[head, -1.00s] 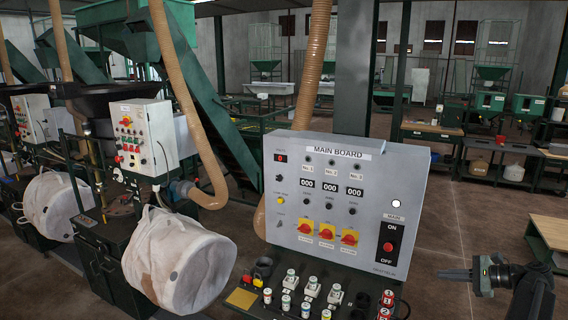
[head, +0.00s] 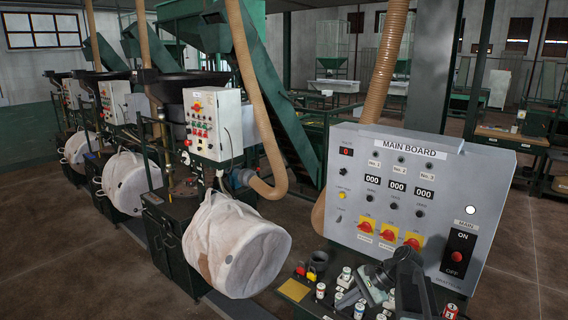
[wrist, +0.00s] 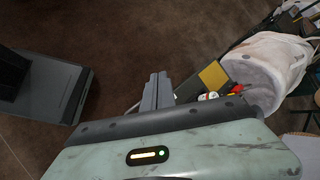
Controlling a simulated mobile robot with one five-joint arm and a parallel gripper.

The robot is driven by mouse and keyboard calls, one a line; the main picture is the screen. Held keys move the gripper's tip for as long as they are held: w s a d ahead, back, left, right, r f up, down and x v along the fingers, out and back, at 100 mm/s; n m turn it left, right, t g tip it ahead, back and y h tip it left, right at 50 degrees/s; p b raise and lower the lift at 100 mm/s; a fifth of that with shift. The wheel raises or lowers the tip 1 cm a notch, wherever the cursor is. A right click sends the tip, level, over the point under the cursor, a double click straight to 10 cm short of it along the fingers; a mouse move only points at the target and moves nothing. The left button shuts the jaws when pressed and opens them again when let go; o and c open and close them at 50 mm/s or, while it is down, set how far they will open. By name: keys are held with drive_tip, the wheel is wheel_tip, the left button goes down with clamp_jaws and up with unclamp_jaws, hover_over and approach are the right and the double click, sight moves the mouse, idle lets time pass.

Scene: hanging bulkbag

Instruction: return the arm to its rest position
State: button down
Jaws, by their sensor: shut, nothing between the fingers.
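My gripper (head: 358,287) is in front of the lower part of the main board in the head view, with its dark arm coming in from the lower right. Its two grey fingers lie together and hold nothing. In the wrist view the shut fingers (wrist: 157,90) point up over the brown floor. The wrist housing fills the lower part of that view.
The grey main board (head: 438,180) stands close behind my gripper. Several small cans (head: 320,290) sit on its lower ledge. A white bulk bag (head: 238,245) hangs to the left and also shows in the wrist view (wrist: 268,65). Brown floor is clear at the right.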

drive_tip(key=s+a+f+n+g+h, duration=0.25)
drive_tip(key=s+a+f+n, duration=0.2)
drive_tip(key=a, duration=0.35)
drive_tip(key=s+d+f+n+t+h, duration=0.1)
drive_tip(key=s+d+f+n+h, duration=0.2)
drive_tip(key=s+d+n+h, duration=0.2)
drive_tip(key=shift+s+d+n+h+b, duration=0.25)
drive_tip(key=shift+n+h+b, duration=0.25)
drive_tip(key=shift+n, duration=0.75)
